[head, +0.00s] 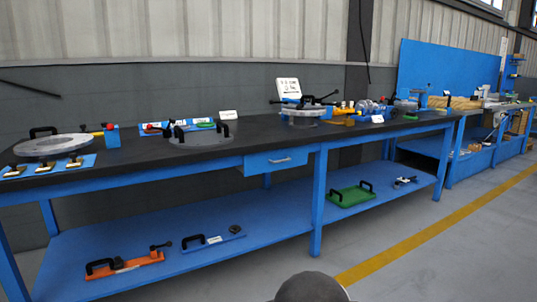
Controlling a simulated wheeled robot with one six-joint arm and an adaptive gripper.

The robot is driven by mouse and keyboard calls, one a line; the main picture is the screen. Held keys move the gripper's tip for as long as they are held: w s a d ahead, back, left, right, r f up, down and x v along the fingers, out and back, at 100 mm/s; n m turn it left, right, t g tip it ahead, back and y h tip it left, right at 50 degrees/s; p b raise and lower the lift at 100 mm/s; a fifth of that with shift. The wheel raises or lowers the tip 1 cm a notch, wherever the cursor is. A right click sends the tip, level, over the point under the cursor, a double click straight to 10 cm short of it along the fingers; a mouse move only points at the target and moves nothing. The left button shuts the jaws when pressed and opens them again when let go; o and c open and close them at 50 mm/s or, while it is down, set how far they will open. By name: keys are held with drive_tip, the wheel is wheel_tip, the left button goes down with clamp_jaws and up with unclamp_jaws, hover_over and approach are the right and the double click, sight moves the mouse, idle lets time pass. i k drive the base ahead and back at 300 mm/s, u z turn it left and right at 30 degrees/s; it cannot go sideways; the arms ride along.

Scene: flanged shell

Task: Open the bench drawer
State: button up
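The bench drawer (263,163) is a small blue box front under the black bench top, left of the middle leg. Its silver bar handle (281,160) runs across the front. The drawer looks shut, with its front close to the line of the bench rail. A dark rounded shape at the bottom edge is likely part of my own body. My gripper is not in view, and nothing touches the drawer.
The long bench has a black top (240,148), a blue lower shelf (190,262) and a middle leg (318,200) just right of the drawer. Flanged parts and tools stand on top. A green tray (351,195) lies on the shelf. The grey floor (450,250) in front is clear.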

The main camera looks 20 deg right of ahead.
sight(254, 163)
drive_tip(key=i, duration=1.25)
drive_tip(key=z, duration=1)
